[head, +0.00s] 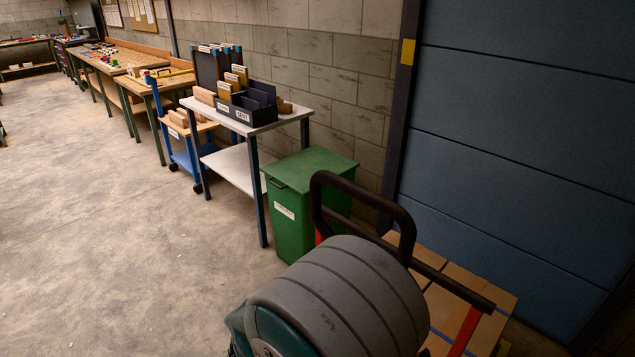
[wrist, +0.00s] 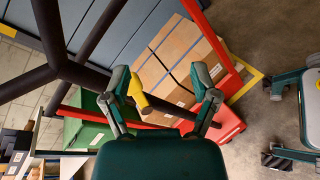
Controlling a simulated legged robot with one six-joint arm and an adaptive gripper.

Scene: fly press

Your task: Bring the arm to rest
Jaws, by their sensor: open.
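My gripper (wrist: 162,77) is in the wrist view, its two grey and teal fingers spread wide apart. Nothing is held between the fingertips. The gripper is over a hand truck with a red frame (wrist: 211,38) and dark tube handles (wrist: 93,32). A small yellow piece (wrist: 138,92) shows beside the left finger, close to a dark bar; I cannot tell whether the finger touches it. In the head view a large grey and teal rounded part of my own body fills the bottom centre, and the gripper cannot be made out there.
Cardboard boxes (wrist: 182,62) sit on the hand truck, whose dark loop handle (head: 316,205) rises in the head view. A green lidded bin (head: 290,225) stands beside it. A white-topped table (head: 290,117) holds a dark sorter (head: 250,117). Open concrete floor (head: 90,220) lies left.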

